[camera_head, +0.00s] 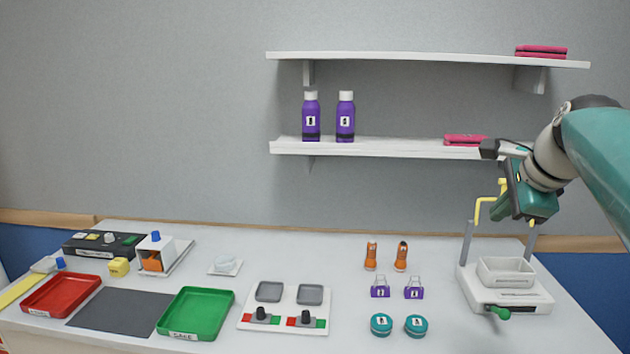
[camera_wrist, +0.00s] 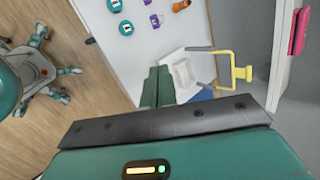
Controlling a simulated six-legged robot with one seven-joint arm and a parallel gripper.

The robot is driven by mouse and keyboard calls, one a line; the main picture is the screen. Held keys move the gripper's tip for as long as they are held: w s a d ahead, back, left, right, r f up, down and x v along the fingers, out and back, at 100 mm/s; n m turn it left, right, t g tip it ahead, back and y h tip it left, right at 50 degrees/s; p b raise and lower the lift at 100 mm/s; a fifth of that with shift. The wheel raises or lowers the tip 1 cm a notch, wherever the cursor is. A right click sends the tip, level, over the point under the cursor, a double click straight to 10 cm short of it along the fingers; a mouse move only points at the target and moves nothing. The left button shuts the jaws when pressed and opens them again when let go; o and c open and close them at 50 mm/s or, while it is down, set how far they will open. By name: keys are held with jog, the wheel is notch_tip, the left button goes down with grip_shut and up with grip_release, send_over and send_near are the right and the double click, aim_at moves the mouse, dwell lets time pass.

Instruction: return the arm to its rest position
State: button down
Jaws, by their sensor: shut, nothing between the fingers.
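My arm reaches in from the right edge of the head view, its teal link passing in front of the wall. My gripper (camera_head: 528,203) is above the white device (camera_head: 535,297) at the right end of the table, near the device's yellow handle (camera_head: 480,208). In the wrist view, the two green fingers of my gripper (camera_wrist: 157,84) are together with nothing between them. The white device (camera_wrist: 181,75) and yellow handle (camera_wrist: 236,72) appear to the right of the fingers there.
The lower shelf (camera_head: 400,148) holds purple bottles (camera_head: 311,118) and a pink item (camera_head: 465,140) close to my wrist. The upper shelf (camera_head: 420,58) is above. Red (camera_head: 60,296) and green trays (camera_head: 196,313) lie on the table's left; orange, purple and teal items stand left of the device.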

jog(key=s+a+f+n+g, duration=0.1)
jog(key=s+a+f+n, duration=1.6)
jog(key=s+f+n, duration=0.3)
jog(key=shift+a+f+g+h, duration=0.25)
jog(key=shift+f+g+h, duration=0.05)
jog(key=shift+f, duration=0.05)
